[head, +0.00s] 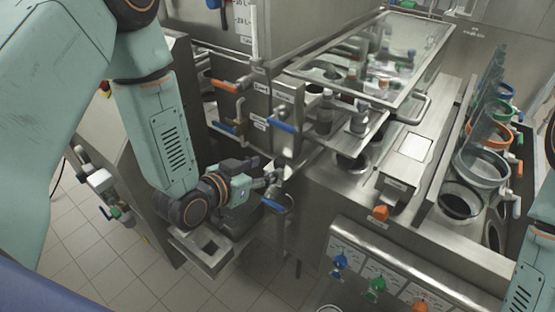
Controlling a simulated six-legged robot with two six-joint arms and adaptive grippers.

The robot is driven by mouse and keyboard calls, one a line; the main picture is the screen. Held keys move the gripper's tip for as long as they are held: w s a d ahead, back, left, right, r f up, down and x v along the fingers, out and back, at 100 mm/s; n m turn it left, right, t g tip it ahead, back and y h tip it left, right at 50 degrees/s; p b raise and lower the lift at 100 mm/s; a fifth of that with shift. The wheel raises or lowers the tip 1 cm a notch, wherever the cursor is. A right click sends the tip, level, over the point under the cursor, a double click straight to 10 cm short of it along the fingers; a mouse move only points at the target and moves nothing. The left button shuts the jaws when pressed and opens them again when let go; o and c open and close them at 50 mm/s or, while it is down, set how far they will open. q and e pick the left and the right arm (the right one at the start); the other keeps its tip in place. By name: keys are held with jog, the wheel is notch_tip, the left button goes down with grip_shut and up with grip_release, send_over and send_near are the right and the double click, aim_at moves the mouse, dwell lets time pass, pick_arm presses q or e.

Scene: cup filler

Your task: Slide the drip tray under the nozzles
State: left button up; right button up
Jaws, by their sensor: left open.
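My left gripper (268,178) is at the centre-left, open, with its dark fingers pointing right beside a steel valve with a blue lever (274,206). I cannot tell whether the fingers touch the valve. I cannot make out the drip tray for certain. My right gripper is not in view; only part of my right arm shows at the right edge.
A glass guard (400,48) covers the filling area. Racks of coloured-rimmed rings (482,166) stand at the right. A control panel (385,285) with coloured knobs is at the front. An open steel box (207,247) sits below my left wrist. Tiled floor (100,255) is clear at the lower left.

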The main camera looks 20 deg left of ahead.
aim_at(276, 163)
pick_arm(q)
jog(key=x, duration=0.5)
jog(key=shift+w+a+f, duration=0.15)
jog(key=shift+w+f, duration=0.1)
jog(key=shift+w+d, duration=0.1)
jog(key=shift+d, duration=0.2)
jog(key=shift+w, duration=0.1)
jog(key=shift+c, duration=0.2)
jog(key=shift+a+f, duration=0.1)
jog(key=shift+a, duration=0.1)
jog(key=c, duration=0.3)
jog(key=shift+d, duration=0.15)
jog(key=c, duration=0.5)
grip_shut()
